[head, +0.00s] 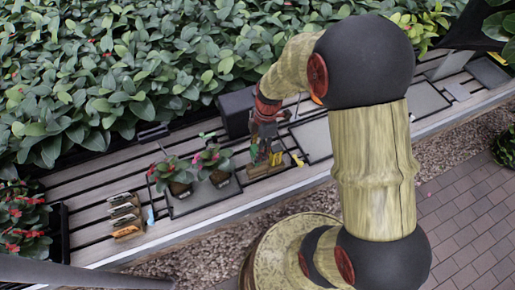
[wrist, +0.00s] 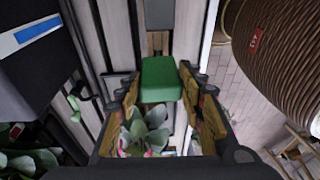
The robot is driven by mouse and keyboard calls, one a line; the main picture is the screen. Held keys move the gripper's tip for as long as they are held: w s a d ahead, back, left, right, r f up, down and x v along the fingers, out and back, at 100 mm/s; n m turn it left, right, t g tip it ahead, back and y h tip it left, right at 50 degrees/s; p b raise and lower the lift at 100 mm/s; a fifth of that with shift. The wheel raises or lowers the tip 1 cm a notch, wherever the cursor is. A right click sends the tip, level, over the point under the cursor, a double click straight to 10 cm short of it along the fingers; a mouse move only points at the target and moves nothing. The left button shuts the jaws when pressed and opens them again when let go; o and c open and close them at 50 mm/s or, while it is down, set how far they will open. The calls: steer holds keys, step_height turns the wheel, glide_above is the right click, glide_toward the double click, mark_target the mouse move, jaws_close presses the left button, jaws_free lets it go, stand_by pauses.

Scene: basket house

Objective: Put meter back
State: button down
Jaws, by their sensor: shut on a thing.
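My gripper (wrist: 158,92) has its dark fingers with yellowish pads closed on both sides of a green block-shaped thing, which looks like the meter (wrist: 160,78). The meter's lower part is hard to make out. In the head view my gripper (head: 277,160) hangs low over the slatted bench, just right of two potted plants. A bit of green shows beside the fingers there, but the meter is mostly hidden by the gripper. In the wrist view a leafy plant (wrist: 148,138) shows between the fingers, below the meter.
The slatted bench (head: 95,235) carries two potted plants (head: 213,163), a rack of small tools (head: 125,215) at left and a black box (head: 237,112) behind my gripper. Flat grey trays (head: 425,98) lie to the right. A dense hedge (head: 130,65) runs along the back.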

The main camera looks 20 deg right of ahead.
steer(key=shift+f+b, duration=1.05)
steer(key=shift+f, duration=0.4)
steer(key=c, duration=1.1)
jaws_free()
steer(key=shift+o, duration=0.2)
steer(key=shift+r, duration=0.1)
step_height(320, 180, up, 12)
steer(key=d, duration=0.2)
steer(key=shift+w+f, duration=0.2)
steer(key=shift+w, duration=0.25)
